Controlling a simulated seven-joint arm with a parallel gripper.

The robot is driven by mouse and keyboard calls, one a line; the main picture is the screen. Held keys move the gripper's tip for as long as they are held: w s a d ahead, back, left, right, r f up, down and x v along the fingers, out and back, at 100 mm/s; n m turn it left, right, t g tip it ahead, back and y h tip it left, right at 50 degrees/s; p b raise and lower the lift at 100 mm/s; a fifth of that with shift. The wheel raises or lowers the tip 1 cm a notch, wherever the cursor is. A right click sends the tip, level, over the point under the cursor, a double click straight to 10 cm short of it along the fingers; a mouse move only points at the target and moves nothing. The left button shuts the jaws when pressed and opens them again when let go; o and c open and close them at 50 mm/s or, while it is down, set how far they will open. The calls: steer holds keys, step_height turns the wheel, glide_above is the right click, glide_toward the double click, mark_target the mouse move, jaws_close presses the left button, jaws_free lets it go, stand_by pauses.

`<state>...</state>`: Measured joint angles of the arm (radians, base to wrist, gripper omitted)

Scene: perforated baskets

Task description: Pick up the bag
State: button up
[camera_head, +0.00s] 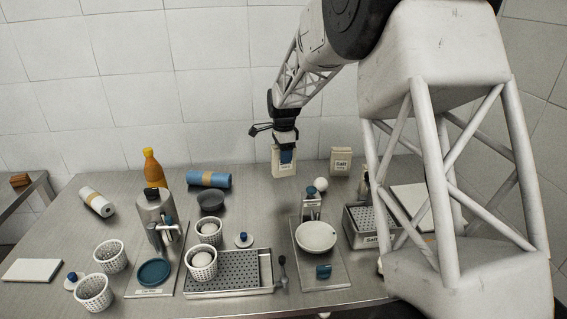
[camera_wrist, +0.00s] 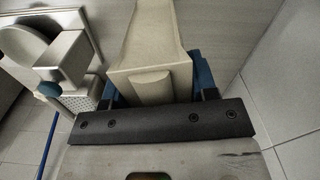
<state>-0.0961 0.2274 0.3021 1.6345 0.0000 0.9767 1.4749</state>
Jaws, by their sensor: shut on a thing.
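A beige bag (camera_head: 283,170) with a printed label is at the back middle of the steel table in the head view. My gripper (camera_head: 286,155) comes down on it from above and is shut on its upper part. A blue fingertip shows against the bag's front. In the wrist view the pale bag (camera_wrist: 152,50) sits between the blue fingertips, and its folded top faces the camera. I cannot tell whether its bottom touches the table. A second beige bag (camera_head: 341,160), marked "Salt", stands apart to the right.
A scale with a white bowl (camera_head: 317,236) stands in front of the held bag. A perforated tray (camera_head: 228,272), several white perforated baskets (camera_head: 110,256), an orange bottle (camera_head: 151,168) and a blue roll (camera_head: 209,179) are to the left. A tiled wall is close behind.

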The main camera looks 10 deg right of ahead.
steer(key=shift+r, duration=0.75)
stand_by(0.3)
step_height(320, 180, up, 11)
steer(key=shift+f, duration=0.1)
steer(key=s+d, duration=0.4)
steer(key=d, duration=0.5)
steer(key=s+d+m, duration=0.1)
steer(key=s+d, duration=0.4)
steer(key=d, duration=0.4)
steer(key=s+d, duration=0.4)
steer(key=d, duration=0.6)
steer(key=s+d+m, duration=0.1)
steer(key=s+d, duration=1.3)
step_height(320, 180, down, 14)
steer(key=shift+s+f, duration=0.15)
steer(key=shift+s, duration=0.2)
